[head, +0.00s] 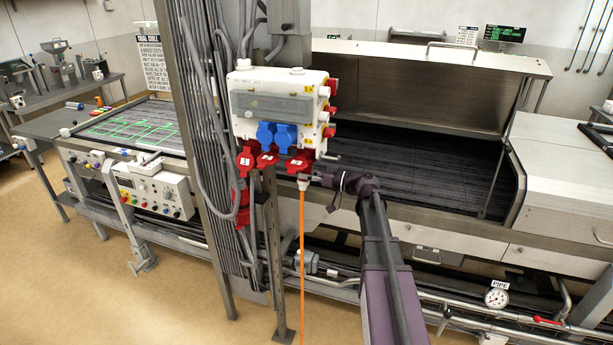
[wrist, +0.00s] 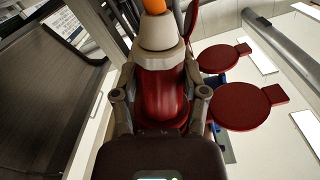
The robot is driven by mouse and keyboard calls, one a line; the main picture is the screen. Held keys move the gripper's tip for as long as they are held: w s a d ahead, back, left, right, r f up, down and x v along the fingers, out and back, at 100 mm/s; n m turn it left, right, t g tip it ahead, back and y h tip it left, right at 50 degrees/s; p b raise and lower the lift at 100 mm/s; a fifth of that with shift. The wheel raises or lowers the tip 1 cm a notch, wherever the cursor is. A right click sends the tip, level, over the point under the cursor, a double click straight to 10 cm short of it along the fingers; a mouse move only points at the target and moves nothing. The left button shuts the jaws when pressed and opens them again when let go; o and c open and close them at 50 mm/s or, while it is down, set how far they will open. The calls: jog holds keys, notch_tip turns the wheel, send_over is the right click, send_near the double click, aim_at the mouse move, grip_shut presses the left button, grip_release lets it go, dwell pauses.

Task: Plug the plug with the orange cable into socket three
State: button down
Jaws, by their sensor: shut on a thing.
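The plug (head: 303,183) has a pale body and an orange cable (head: 302,260) that hangs straight down. In the wrist view the plug's cream collar (wrist: 158,32) and red body show, with the orange cable (wrist: 153,6) at the top. My gripper (head: 313,179) is shut on the plug; its two fingers (wrist: 160,98) press on either side of the red body. The plug is upright just under the rightmost red socket (head: 299,163) on the socket box's lower edge. I cannot tell whether it touches or enters that socket. The small marks on the red lids are not readable.
Dark red round lids (wrist: 245,107) are beside the plug. Grey posts and conduits stand left.

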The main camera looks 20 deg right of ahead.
jog(key=shift+w+d+r+p, duration=0.15)
jog(key=shift+w+r+p, duration=0.05)
jog(key=shift+r+p, duration=0.4)
jog(key=shift+c, duration=0.2)
grip_release()
jog(key=shift+s, duration=0.1)
jog(key=v, duration=1.2)
jog(key=shift+f, duration=0.15)
dwell(0.9)
